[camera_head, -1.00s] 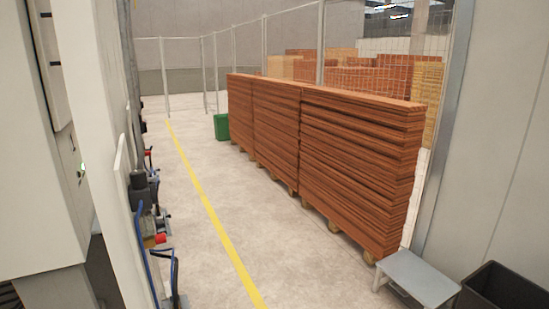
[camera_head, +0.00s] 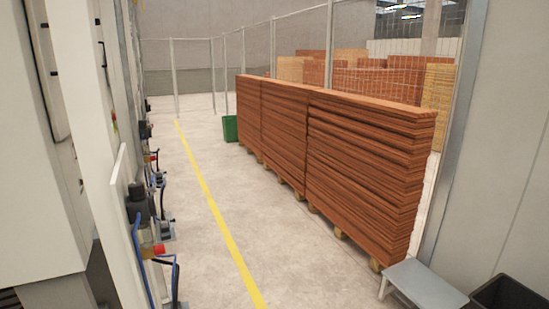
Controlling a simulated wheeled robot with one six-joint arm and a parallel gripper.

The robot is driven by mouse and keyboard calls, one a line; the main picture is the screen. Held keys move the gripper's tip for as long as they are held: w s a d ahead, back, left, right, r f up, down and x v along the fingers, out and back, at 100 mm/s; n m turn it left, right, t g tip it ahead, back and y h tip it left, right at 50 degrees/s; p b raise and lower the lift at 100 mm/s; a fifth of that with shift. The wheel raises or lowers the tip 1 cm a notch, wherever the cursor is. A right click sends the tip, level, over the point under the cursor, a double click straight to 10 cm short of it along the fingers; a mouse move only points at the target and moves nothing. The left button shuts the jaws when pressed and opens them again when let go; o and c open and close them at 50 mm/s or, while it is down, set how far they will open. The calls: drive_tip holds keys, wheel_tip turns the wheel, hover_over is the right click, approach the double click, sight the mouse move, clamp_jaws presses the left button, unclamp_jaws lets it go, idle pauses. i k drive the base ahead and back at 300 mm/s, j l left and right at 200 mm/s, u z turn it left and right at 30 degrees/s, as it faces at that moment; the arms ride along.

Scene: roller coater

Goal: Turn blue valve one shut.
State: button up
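No valve can be made out clearly as blue valve one. Low along the machine on the left is a row of small fittings with blue curved hoses or handles. The nearest blue piece (camera_head: 140,250) rises beside a dark cylindrical pump-like part (camera_head: 137,203). A second blue piece (camera_head: 174,272) stands just right of it, near a small red part (camera_head: 158,249). More blue and red fittings sit farther back, too small to tell apart. A pale panel edge hides part of the row. My gripper is not in view.
A clear floor aisle with a yellow line (camera_head: 212,205) runs away from me. Tall stacks of brown boards (camera_head: 365,165) on pallets line its right side. A grey step stool (camera_head: 425,283) and black bin (camera_head: 508,296) stand at lower right. A green bin (camera_head: 230,128) stands farther back.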

sight(153, 189)
drive_tip(key=l+u, duration=0.1)
drive_tip(key=u, duration=1.55)
